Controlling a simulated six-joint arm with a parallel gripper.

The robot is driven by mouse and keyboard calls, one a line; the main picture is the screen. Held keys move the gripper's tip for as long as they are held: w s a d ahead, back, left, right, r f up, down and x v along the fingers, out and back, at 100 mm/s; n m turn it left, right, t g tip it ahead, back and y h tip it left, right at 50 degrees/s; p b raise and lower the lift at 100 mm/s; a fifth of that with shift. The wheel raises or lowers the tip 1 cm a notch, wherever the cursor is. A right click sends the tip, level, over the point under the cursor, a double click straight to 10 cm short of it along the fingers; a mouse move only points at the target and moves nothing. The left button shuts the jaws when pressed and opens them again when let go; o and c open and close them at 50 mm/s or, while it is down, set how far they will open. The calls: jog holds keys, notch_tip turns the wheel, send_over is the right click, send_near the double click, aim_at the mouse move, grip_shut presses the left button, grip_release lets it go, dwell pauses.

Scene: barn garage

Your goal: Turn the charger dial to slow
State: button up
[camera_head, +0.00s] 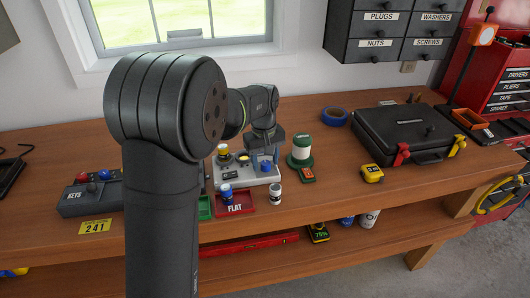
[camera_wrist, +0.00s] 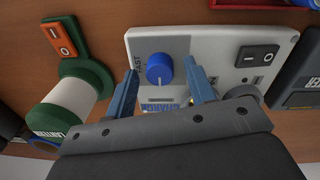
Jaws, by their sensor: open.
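The charger (camera_head: 231,178) is a light grey box on the wooden bench, left of the green and white lantern. Its blue round dial (camera_wrist: 159,69) shows in the wrist view with a small pale mark on its lower part. The word FAST is printed beside the dial; no SLOW label can be read, and part of the charger is hidden behind my gripper. My gripper (camera_wrist: 160,74) is open, with one blue finger on each side of the dial. Gaps show between the fingers and the dial. In the head view, my gripper (camera_head: 265,160) is over the charger's right part.
The lantern (camera_head: 301,148) with an orange switch stands close to the charger. A red FLAT tray (camera_head: 235,210) and small batteries are in front. A black case (camera_head: 400,130) is at right, and a KEYS box (camera_head: 88,198) at left. Bench room is clear at front right.

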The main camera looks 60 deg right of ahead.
aim_at(263, 163)
notch_tip(263, 163, up, 17)
jog(key=shift+w+a+r, duration=0.2)
jog(key=shift+a, duration=0.05)
dwell(0.7)
jog(key=f, duration=1.7)
jog(key=shift+s+d+f, duration=0.2)
jog(key=shift+d+f, duration=0.05)
jog(key=shift+f, duration=0.05)
jog(key=shift+r, duration=0.1)
